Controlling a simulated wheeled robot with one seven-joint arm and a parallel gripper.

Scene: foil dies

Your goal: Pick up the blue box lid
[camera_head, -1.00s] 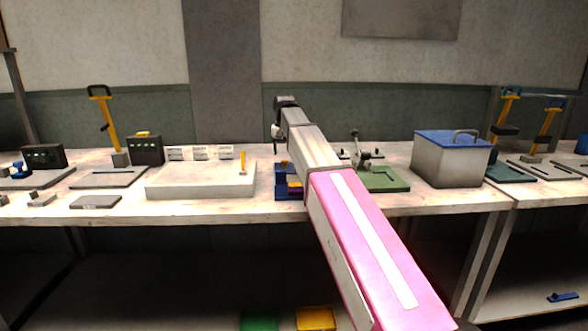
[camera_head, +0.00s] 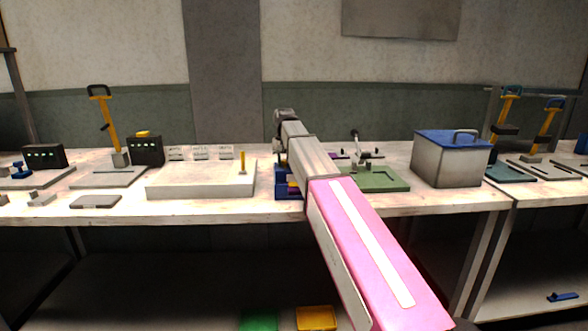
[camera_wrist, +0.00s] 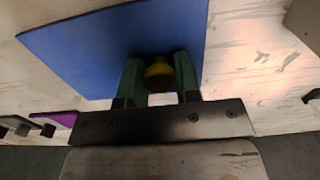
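A flat blue panel (camera_wrist: 95,45) with a yellow knob (camera_wrist: 158,75) fills the upper part of the wrist view, over the pale bench top. My gripper (camera_wrist: 158,62) has its two green fingers on either side of the knob, very close to it. Whether they press on it does not show. Another blue lid (camera_head: 452,138), with a grey handle, sits on a grey box (camera_head: 450,165) at the right of the bench.
A blue bin (camera_head: 284,182) stands partly behind my arm. A white block (camera_head: 200,182) lies left of it and a green fixture (camera_head: 380,180) right of it. A purple piece (camera_wrist: 52,117) shows at the left in the wrist view. The bench (camera_head: 130,208) front is mostly clear.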

